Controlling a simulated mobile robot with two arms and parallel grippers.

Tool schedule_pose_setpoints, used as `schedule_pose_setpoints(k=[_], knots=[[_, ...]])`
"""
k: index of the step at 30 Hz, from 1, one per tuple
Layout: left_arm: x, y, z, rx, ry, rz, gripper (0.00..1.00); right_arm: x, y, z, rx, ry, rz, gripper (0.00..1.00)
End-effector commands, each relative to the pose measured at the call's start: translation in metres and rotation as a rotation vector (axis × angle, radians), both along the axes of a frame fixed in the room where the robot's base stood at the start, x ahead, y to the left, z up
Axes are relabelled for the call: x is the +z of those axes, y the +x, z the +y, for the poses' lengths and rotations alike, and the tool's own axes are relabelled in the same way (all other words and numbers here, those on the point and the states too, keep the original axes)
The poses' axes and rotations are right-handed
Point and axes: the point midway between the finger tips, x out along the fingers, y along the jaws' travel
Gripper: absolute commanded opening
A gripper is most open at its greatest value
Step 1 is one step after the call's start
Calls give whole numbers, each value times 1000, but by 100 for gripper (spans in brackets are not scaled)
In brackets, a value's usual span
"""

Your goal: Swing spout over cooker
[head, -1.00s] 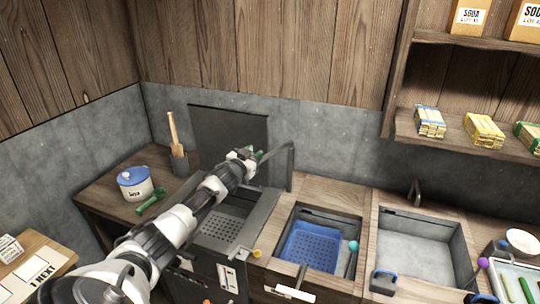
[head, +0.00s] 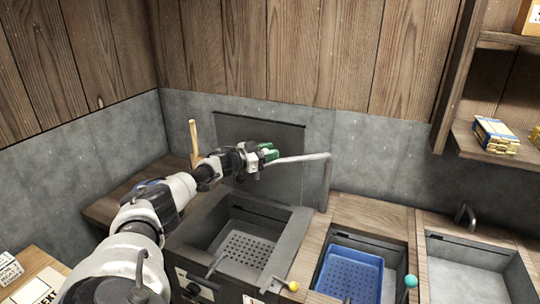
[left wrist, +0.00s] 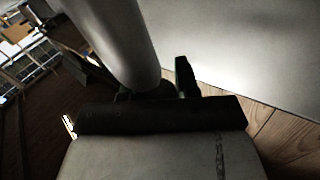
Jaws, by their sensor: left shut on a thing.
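The spout (head: 300,159) is a grey bent pipe. Its upright stands behind the cooker's right rear corner, and its level arm reaches left along the back wall. My left gripper (head: 265,153) is shut on the spout's free end, where a green piece shows between the fingers. The cooker (head: 296,226) is a grey square basin with a perforated floor, below and in front of the spout. The held end appears above the cooker's rear part; its exact depth is hard to judge. My right gripper is out of view.
A dark panel (head: 232,132) stands against the wall behind the cooker. A blue perforated basket (head: 350,272) sits in the basin to the right, with a grey sink (head: 465,272) beyond it. A wooden handle (head: 194,143) sticks up behind my left arm.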

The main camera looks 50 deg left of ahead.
Motion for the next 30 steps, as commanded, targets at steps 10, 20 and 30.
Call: schedule_pose_setpoints(k=[10,20,30], knots=[[-2,1,-3,-10,2,3,0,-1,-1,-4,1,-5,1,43],[-1,0,-2,-7,1,1,56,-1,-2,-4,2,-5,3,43],[-3,-12,3,-4,2,3,56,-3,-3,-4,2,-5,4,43]])
